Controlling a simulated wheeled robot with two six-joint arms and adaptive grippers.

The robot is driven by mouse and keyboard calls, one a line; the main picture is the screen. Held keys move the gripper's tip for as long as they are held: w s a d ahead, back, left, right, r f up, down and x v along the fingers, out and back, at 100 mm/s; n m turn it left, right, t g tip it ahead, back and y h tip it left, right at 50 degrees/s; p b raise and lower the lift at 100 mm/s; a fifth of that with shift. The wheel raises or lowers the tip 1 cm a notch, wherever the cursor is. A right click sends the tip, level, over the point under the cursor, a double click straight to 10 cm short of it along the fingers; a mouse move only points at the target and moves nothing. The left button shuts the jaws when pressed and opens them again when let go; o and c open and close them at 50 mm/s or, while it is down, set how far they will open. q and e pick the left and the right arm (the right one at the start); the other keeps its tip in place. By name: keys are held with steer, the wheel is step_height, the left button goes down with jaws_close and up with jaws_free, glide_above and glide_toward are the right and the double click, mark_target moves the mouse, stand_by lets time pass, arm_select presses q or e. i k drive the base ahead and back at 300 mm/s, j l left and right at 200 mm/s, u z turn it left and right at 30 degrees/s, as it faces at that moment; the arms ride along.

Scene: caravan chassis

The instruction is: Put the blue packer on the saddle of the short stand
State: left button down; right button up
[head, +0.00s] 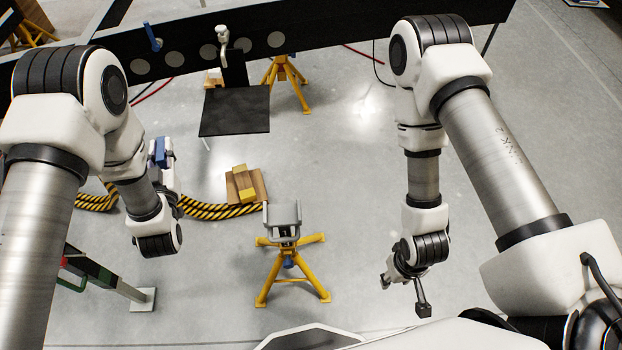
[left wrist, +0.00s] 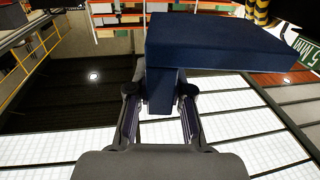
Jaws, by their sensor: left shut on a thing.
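The blue packer (head: 160,153) is in my left gripper (head: 163,162), left of the short stand in the head view. In the left wrist view the packer (left wrist: 220,45) shows as a dark blue wide block with a narrower part below it, held between the two fingers (left wrist: 160,98). The short stand (head: 289,263) is a yellow tripod on the floor. Its grey, U-shaped saddle (head: 283,214) faces up and looks empty. My right gripper (head: 404,290) is open and empty, to the right of the stand.
A wooden block with a yellow piece (head: 246,184) and a yellow-black striped hose (head: 215,210) lie behind the stand. The dark chassis beam (head: 300,30) crosses the back, with another yellow stand (head: 286,80) under it. Floor between stand and right arm is clear.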

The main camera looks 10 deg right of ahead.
mark_target(284, 214)
steer(key=j+z, duration=1.05)
steer(key=z, duration=0.2)
steer(key=k+j+z, duration=0.15)
steer(key=j+z, duration=0.25)
steer(key=k+j+z, duration=0.15)
steer(key=z, duration=0.25)
steer(key=k+j, duration=0.2)
steer(key=j, duration=0.05)
